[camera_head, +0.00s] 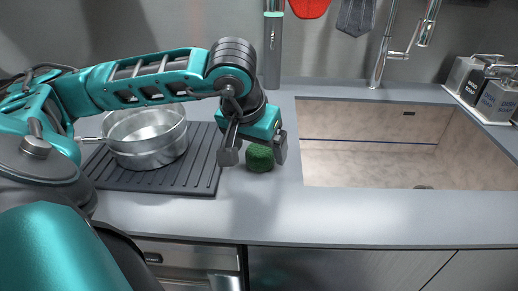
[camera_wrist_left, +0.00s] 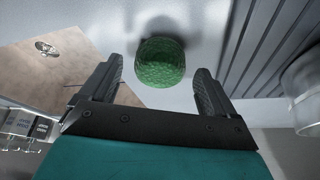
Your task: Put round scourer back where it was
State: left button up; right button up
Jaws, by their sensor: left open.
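The round green scourer (camera_head: 260,158) sits on the grey counter, between the black ribbed mat and the sink. My left gripper (camera_head: 254,152) is over it, with its two fingers apart on either side in the head view. In the left wrist view the scourer (camera_wrist_left: 161,64) lies just beyond the tips of the open fingers (camera_wrist_left: 160,80), roughly midway between them. I see no contact between fingers and scourer. My right gripper is in neither view.
A metal pot (camera_head: 146,138) stands on the black ribbed mat (camera_head: 205,175) to the left. The sink basin (camera_head: 390,150) opens to the right, with a tap (camera_head: 384,50) behind. Canisters (camera_head: 497,98) stand on a tray at far right. The front counter strip (camera_head: 350,215) is clear.

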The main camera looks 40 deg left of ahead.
pick_arm(q)
jog(key=p+v, duration=0.1)
jog(key=v, duration=0.9)
jog(key=shift+p, duration=0.35)
